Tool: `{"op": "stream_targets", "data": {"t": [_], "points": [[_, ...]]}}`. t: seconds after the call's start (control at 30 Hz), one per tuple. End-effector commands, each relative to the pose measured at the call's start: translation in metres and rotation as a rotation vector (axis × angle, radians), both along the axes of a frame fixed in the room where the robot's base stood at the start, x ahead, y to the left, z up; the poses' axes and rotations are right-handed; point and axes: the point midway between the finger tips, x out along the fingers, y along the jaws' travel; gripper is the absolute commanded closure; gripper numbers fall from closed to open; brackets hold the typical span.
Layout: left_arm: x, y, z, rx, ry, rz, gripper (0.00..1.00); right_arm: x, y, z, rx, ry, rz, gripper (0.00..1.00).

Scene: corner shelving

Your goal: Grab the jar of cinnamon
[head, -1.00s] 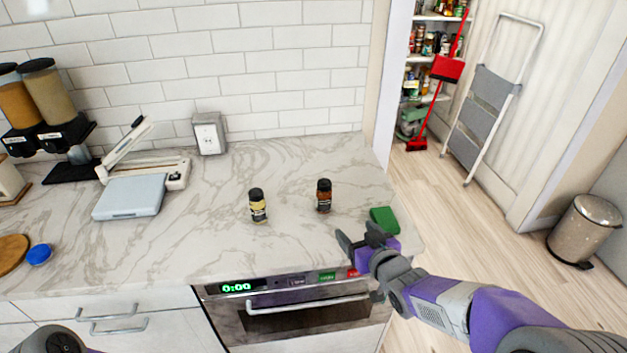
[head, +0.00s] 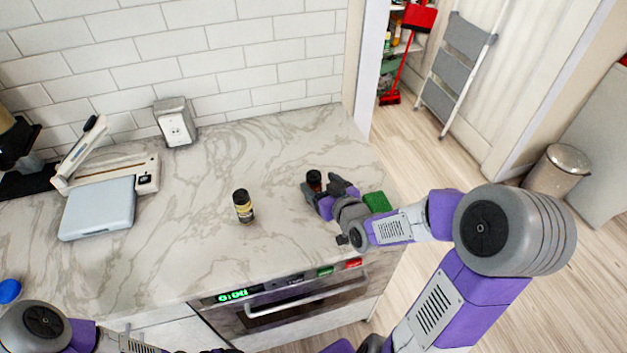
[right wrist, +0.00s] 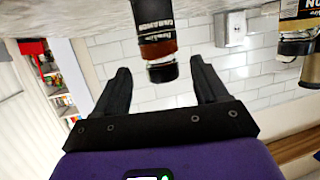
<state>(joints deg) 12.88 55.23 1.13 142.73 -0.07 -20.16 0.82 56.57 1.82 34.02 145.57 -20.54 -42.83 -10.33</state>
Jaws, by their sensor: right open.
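A small jar with a black cap and reddish-brown contents (head: 314,181) stands upright on the marble counter, partly hidden by my right gripper. In the right wrist view this jar (right wrist: 157,45) appears upside down, its label only partly readable, seemingly cinnamon. My right gripper (head: 323,187) is open, with a finger on either side of the jar. In the right wrist view the jar shows between the two open fingers (right wrist: 160,85), with gaps on both sides. My left arm shows at the bottom left, but its gripper is not clearly in view.
A second black-capped jar with yellowish contents (head: 243,207) stands to the left; it also shows in the right wrist view (right wrist: 300,22). A green sponge-like block (head: 377,202) lies right of my gripper. A pale scale-like device (head: 97,208) is farther left. The counter behind the jars is clear.

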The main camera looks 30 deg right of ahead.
Motion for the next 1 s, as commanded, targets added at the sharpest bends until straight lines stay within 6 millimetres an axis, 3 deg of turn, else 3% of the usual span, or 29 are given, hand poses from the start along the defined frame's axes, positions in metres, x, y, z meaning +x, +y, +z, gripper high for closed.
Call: {"op": "stream_targets", "data": {"t": [0.17,0.5,0.8,1.0], "points": [[0.000,0.000,0.002,0.000,0.000,0.000,0.19,0.005,0.000,-0.002,0.000,0.000,-0.003,0.27],[0.000,0.000,-0.012,0.000,0.000,0.000,0.19,0.049,0.000,-0.011,0.000,0.000,-0.002,0.27],[0.000,0.000,-0.012,0.000,0.000,0.000,0.19,0.053,0.000,-0.011,-0.002,0.001,-0.004,0.27],[0.000,0.000,-0.012,0.000,0.000,0.000,0.19,0.053,0.000,-0.011,-0.002,0.001,-0.003,0.58]]}}
